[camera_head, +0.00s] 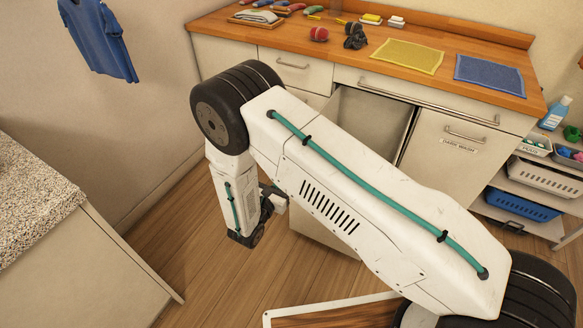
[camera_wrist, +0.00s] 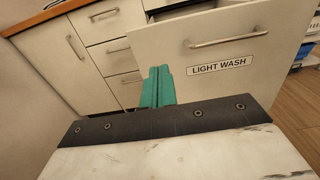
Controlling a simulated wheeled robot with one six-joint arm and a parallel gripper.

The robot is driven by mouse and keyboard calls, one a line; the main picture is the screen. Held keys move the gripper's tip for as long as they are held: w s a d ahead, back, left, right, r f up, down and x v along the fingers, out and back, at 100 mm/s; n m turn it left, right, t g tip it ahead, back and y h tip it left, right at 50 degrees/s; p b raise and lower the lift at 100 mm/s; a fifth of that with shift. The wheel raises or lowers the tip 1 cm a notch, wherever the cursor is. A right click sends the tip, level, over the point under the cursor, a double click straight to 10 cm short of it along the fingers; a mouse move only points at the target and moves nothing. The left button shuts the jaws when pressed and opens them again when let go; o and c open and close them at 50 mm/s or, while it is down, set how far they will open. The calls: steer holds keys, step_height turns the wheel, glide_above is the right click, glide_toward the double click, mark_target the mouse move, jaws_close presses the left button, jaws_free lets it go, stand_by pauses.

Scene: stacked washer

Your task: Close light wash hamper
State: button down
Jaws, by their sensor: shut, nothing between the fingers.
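The light wash hamper (camera_wrist: 232,45) is a white pull-out front with a metal bar handle (camera_wrist: 228,39) and a "LIGHT WASH" label (camera_wrist: 219,66). In the wrist view it stands out from the cabinet line, tilted in the picture. In the head view its open inside (camera_head: 365,122) shows below the counter, and my arm hides most of its front. My gripper (camera_wrist: 158,72) has teal fingers that are shut and empty. In the wrist view they appear at the left part of the hamper front, left of and below the handle. I cannot tell whether they touch it.
The dark wash hamper (camera_head: 440,150) is flush in the cabinet to the right. A wooden counter (camera_head: 330,45) with yellow and blue cloths runs above. A shelf with baskets (camera_head: 545,177) stands at the right. A speckled counter (camera_head: 35,195) is at the left, with open floor between.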

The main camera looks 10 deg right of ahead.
steer(key=x, duration=1.3)
